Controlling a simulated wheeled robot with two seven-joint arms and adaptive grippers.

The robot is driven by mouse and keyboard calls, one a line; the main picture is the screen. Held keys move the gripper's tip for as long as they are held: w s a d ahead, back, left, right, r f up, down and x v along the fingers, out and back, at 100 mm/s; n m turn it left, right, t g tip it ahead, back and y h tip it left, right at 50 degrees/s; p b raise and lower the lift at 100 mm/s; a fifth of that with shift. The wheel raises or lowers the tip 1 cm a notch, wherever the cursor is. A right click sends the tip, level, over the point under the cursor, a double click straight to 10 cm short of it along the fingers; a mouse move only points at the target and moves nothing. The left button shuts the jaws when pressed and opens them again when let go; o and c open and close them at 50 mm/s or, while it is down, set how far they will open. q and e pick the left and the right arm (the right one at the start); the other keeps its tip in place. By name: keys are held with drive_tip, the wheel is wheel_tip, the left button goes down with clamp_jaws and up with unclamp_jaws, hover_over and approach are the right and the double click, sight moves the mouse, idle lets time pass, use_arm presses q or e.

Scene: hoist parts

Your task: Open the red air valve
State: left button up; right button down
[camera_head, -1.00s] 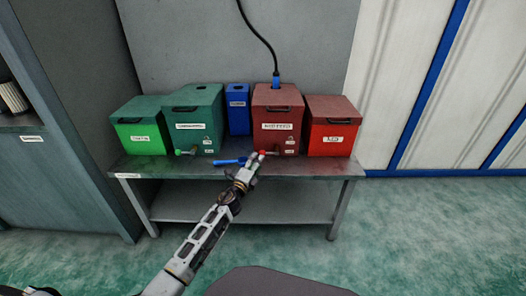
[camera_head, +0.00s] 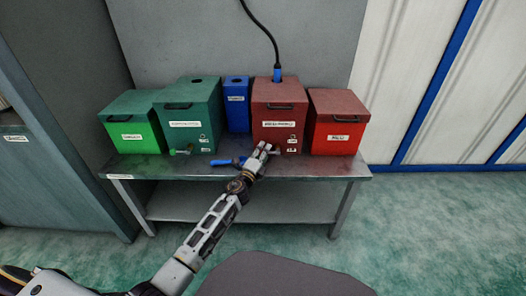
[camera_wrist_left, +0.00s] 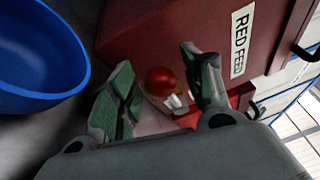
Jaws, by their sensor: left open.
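The dark red box labelled RED FEED (camera_head: 279,105) stands on the metal table. It also shows in the left wrist view (camera_wrist_left: 150,35), tilted. The red air valve's round red knob (camera_wrist_left: 160,80) sits on a pale metal stem at the box's lower front. In the head view the knob (camera_head: 277,150) is a small red spot beside my fingertips. My left gripper (camera_head: 264,148) is open in front of the box. In the left wrist view its green-padded fingers (camera_wrist_left: 165,88) stand on either side of the knob, with no clear contact visible.
A blue-handled thing (camera_head: 226,162) lies on the table (camera_head: 330,170) left of my gripper. A large blue rounded shape (camera_wrist_left: 40,60) is close in the left wrist view. Green boxes (camera_head: 190,105), a blue box (camera_head: 237,105) and a bright red box (camera_head: 337,125) stand alongside.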

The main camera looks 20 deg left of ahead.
use_arm(q)
drive_tip(key=shift+c, duration=0.2)
clamp_jaws()
drive_tip(key=shift+r, duration=0.1)
idle(0.5)
